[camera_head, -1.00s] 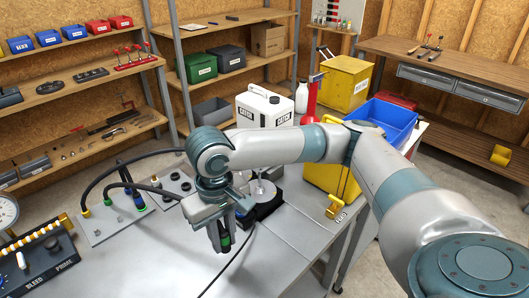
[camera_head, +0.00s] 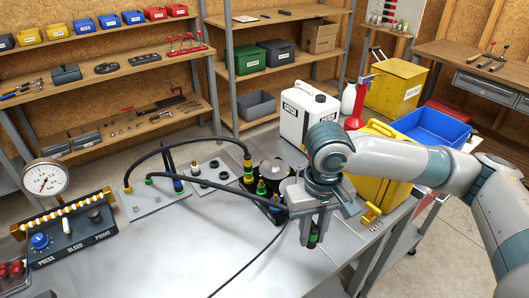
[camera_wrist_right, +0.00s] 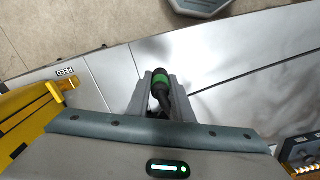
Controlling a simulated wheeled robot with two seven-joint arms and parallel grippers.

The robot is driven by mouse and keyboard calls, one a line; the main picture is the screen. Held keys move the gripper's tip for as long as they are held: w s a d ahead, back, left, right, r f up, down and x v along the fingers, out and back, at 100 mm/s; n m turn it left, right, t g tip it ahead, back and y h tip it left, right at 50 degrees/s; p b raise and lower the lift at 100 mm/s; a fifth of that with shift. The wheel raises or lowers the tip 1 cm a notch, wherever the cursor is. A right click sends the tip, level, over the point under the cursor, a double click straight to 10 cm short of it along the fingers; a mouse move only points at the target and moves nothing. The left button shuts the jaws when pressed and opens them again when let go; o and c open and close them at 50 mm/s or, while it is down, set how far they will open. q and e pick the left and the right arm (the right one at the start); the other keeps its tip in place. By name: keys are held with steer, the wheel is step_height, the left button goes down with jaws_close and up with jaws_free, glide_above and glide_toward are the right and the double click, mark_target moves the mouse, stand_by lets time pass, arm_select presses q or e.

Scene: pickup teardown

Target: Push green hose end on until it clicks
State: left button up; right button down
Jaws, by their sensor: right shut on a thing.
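My right gripper (camera_head: 314,228) is shut on the green hose end (camera_head: 313,239), a black connector with a green band. It holds it above the bench, right of and nearer than the block with fittings. In the right wrist view the hose end (camera_wrist_right: 160,80) shows between the fingers, clear of any fitting. Its black hose (camera_head: 248,263) trails to the bench's front. The block carries an upright green-marked fitting (camera_head: 262,188) with a free top. My left gripper is not in view.
A panel (camera_head: 152,198) with coloured ports stands left of the block, with black hoses arching from it. A gauge (camera_head: 46,178) and control box (camera_head: 72,230) are at the left. A white jug (camera_head: 308,113) stands behind. The front bench is mostly clear.

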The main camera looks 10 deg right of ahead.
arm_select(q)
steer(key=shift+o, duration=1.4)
arm_select(e)
steer(key=shift+w+a+r, duration=0.1)
steer(key=shift+w+r, duration=0.1)
steer(key=shift+w, duration=0.1)
arm_select(q)
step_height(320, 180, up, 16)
steer(key=p, duration=1.5)
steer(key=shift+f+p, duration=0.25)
steer(key=shift+p, duration=0.05)
arm_select(e)
steer(key=w+a+r+n, duration=0.2)
steer(key=w+n, duration=0.3)
steer(key=w, duration=0.2)
steer(key=w+a+r+n, duration=0.2)
steer(key=w+n, duration=0.4)
steer(key=w, duration=0.1)
steer(key=w+a+r+n, duration=0.2)
steer(key=w+n, duration=0.3)
steer(key=w, duration=0.2)
steer(key=shift+w+a+r, duration=0.2)
steer(key=shift+a+r, duration=0.15)
steer(key=shift+a, duration=0.05)
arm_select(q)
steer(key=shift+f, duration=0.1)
arm_select(e)
steer(key=shift+f, duration=0.1)
